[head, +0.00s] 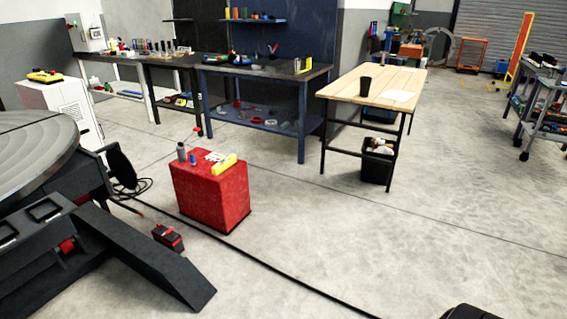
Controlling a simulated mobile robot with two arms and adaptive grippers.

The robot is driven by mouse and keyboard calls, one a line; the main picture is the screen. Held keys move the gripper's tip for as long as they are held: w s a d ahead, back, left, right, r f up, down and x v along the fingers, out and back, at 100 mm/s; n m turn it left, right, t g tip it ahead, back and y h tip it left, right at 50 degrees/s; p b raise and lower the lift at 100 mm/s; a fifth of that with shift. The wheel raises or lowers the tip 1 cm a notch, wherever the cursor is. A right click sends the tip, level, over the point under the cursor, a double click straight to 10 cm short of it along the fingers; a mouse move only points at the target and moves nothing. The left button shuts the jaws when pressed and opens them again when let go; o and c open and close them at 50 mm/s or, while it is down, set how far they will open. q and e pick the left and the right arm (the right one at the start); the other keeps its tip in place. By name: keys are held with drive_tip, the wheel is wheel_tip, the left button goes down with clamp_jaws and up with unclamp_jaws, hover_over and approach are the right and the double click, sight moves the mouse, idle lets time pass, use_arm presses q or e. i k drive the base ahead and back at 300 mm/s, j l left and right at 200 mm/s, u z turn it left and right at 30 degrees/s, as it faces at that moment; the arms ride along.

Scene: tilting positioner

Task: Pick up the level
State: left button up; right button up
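A yellow bar-shaped object (223,164), which looks like the level, lies on top of the red cabinet (211,199) near its right edge. Small markings on it are too small to make out. A grey cylinder (182,151), a small blue item (193,159) and a white paper-like item (214,156) share the cabinet top.
The large tilting positioner (35,145) stands at left, with a small black-and-red box (168,237) on the floor beside its foot. A black cable (285,279) crosses the floor. A wooden-top table (375,84) and blue workbench (265,71) stand behind. Floor at right is open.

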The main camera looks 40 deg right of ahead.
sight(221, 165)
drive_tip(key=z, duration=0.9)
drive_tip(key=i+z, duration=0.15)
drive_tip(key=i, duration=0.55)
